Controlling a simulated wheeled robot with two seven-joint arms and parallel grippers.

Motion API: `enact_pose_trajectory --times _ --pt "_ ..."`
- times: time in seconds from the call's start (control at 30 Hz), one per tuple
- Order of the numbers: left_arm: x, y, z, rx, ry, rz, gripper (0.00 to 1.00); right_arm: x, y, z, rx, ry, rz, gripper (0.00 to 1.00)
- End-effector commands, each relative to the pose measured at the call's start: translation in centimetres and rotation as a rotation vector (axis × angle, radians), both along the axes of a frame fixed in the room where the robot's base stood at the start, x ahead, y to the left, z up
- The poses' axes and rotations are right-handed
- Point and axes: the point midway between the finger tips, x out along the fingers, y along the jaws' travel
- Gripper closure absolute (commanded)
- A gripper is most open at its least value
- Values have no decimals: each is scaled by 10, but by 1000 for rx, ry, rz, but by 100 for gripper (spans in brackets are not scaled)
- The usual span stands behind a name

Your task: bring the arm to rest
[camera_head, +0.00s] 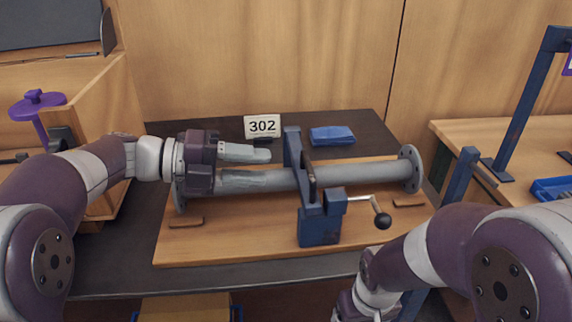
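A grey flanged pipe (345,174) lies across a wooden board (270,238), with a round flange (410,168) at its right end and another at its left. A blue clamp (320,224) with a crank handle and black knob stands around the pipe's middle. My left gripper (252,167) is at the pipe's left part, its fingers pointing right and spread apart. The upper finger shows beyond the pipe and the lower one overlaps it; I cannot tell whether they touch it. My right arm comes in at the lower right; its gripper fingers are out of the picture.
A wooden box (96,101) stands at the left. A side table (482,143) with a blue frame (522,100) and blue tray (553,189) is at the right.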

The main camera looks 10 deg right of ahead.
Motion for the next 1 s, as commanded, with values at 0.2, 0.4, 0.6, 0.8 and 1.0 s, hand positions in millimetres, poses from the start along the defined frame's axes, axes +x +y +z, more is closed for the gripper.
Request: enact_pose_trajectory --times 0.2,0.4,0.6,0.8,1.0 --pt "0 10 2 0 -1 -1 62 0 0 1 0 0 0 20" --pt "0 10 4 0 -2 -1 62 0 0 2 0 0 0 20" --pt "0 9 41 -1 -2 0 62 0 0 39 0 0 0 20" --pt "0 9 75 -1 -1 -1 62 0 0 74 0 0 0 20" --pt "0 9 100 -1 -1 0 62 0 0 99 0 0 0 20"
